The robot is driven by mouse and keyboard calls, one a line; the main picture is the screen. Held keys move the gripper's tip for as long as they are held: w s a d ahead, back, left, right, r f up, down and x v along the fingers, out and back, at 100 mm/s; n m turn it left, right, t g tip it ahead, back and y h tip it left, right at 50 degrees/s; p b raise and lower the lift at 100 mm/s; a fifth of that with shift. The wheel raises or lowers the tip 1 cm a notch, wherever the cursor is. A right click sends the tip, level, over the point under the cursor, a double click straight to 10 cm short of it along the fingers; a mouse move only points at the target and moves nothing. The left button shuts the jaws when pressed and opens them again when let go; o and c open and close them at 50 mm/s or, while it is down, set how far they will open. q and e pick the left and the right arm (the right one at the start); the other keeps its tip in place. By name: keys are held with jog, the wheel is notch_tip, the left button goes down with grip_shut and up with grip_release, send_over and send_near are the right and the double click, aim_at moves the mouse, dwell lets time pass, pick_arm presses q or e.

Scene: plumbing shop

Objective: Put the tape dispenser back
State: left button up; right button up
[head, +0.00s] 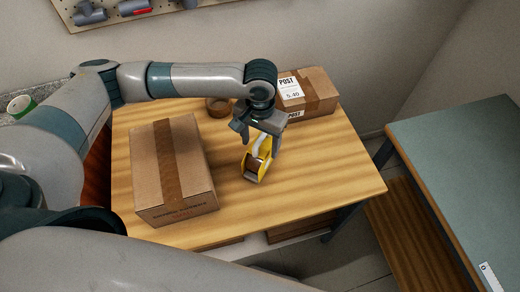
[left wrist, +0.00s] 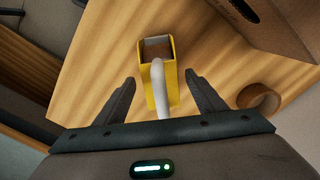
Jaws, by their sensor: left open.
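The tape dispenser is yellow with a white handle and a brown tape roll (head: 256,168). It is on the wooden table, under my left gripper (head: 260,137). In the left wrist view the dispenser (left wrist: 158,60) lies between the two fingers, its white handle pointing toward the palm. My left gripper is open (left wrist: 157,90), with a finger on each side of the handle and visible gaps to both. My right gripper is not seen.
A large taped cardboard box (head: 172,170) stands on the table's left half. A smaller box with a POST label (head: 312,96) and a loose brown tape roll (head: 218,107) are at the back. The table (head: 310,180) is clear at right. A green-topped bench (head: 460,150) stands further right.

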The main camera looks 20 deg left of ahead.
pick_arm(q)
notch_tip(320, 180, up, 8)
jog(key=shift+f+b, duration=0.25)
jog(key=shift+b, duration=0.35)
dwell(0.4)
